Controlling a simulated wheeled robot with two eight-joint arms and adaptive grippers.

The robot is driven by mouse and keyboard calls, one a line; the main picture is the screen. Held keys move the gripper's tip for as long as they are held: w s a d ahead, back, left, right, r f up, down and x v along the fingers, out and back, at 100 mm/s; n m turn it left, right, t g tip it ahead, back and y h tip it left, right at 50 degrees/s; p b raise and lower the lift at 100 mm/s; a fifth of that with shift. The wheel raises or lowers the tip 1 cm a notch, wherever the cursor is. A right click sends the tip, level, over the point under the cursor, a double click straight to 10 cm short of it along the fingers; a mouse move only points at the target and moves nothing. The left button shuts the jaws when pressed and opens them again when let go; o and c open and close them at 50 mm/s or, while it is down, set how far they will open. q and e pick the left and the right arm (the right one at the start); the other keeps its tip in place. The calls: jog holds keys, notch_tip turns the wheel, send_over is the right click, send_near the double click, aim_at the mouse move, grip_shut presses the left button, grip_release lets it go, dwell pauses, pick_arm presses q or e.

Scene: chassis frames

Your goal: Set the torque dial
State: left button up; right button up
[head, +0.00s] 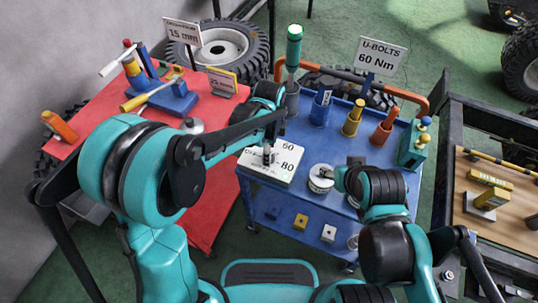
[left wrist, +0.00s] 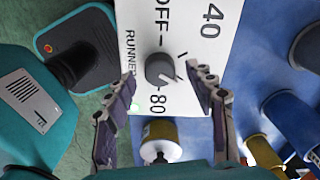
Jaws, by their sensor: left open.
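The torque dial box (head: 275,163) is a white block on the blue cart top, with 60 and 80 visible on its face in the head view. In the left wrist view its grey round knob (left wrist: 159,70) sits among OFF, 40, 80 and RUNNER markings; I cannot tell exactly where the knob points. My left gripper (head: 267,154) is over the dial face. In the left wrist view its open fingers (left wrist: 160,76) stand on either side of the knob, with gaps visible. My right gripper (head: 345,178) is beside a white round canister (head: 321,178); its fingers are too small to read.
A sign (head: 381,56) reads U-BOLTS 60 Nm. A red table (head: 92,122) with tools is at left. The yellow-banded canister (left wrist: 160,140) stands close to the dial box.

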pick_arm(q)
jog(key=shift+f, duration=0.65)
jog(key=shift+c, duration=0.4)
jog(key=c, duration=1.1)
